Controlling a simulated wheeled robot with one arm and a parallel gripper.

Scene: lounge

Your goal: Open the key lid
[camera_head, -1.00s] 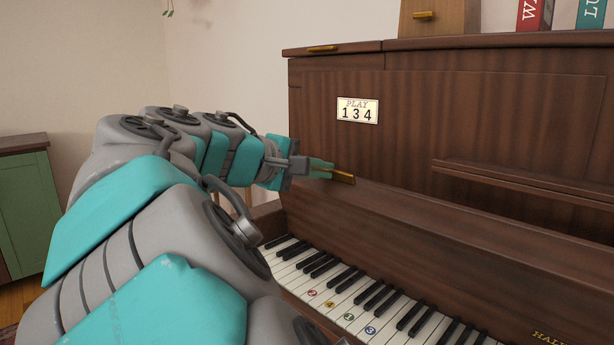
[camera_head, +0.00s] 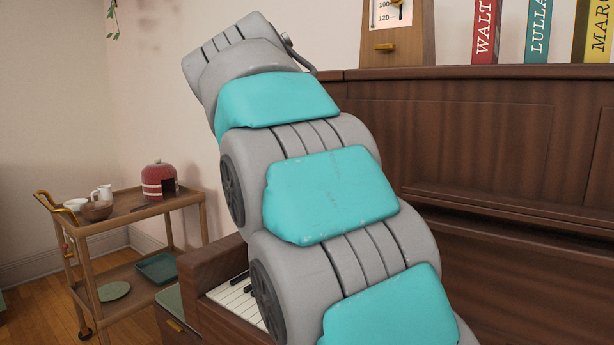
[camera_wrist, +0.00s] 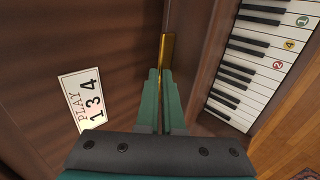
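The piano's brown key lid (camera_wrist: 203,50) stands raised, and white and black keys (camera_wrist: 255,75) are exposed beside it in the wrist view. A brass handle (camera_wrist: 167,46) runs along the lid's edge. My gripper (camera_wrist: 161,74) is at this handle, its two green fingers close together with the end of the handle between their tips. In the head view my arm hides the gripper, the handle and most of the lid; only a few keys (camera_head: 237,299) show at the left end of the keyboard.
A PLAY 134 plate (camera_wrist: 83,99) is on the piano front. A metronome (camera_head: 397,38) and several books (camera_head: 538,35) stand on the piano top. A wooden cart (camera_head: 133,212) with a red pot (camera_head: 158,181) and crockery stands at left, with floor between.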

